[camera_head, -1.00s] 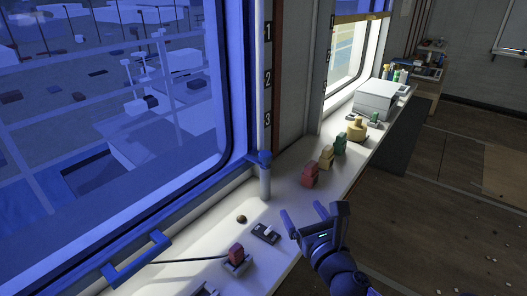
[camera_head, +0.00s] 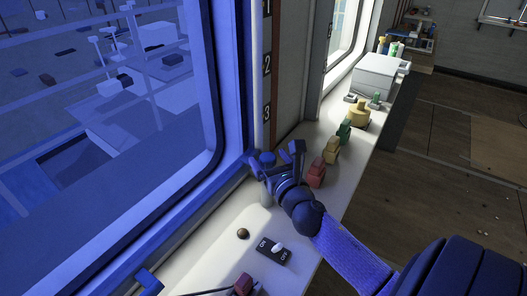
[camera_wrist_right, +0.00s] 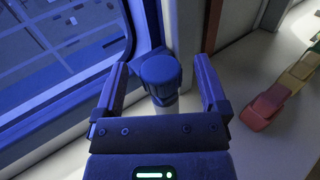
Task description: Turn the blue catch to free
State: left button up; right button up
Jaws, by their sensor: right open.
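The blue catch is a knob-like cap (camera_head: 267,157) on a pale post beside the window frame. In the right wrist view, the catch (camera_wrist_right: 160,72) sits between the two fingers, with gaps visible on both sides. My right gripper (camera_head: 277,160) is open around it, one finger on each side, not closed on it. The lower part of the post is partly hidden by the gripper in the head view. My left gripper is not in view.
Red (camera_head: 316,173), yellow (camera_head: 332,150) and green (camera_head: 344,131) blocks stand on the sill just right of my gripper. A black switch plate (camera_head: 273,251) and a brown knob (camera_head: 243,234) lie nearer. A blue window handle (camera_head: 148,282) shows at lower left.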

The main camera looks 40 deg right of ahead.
aim_at(264, 153)
jog(key=shift+x, duration=1.5)
grip_shut()
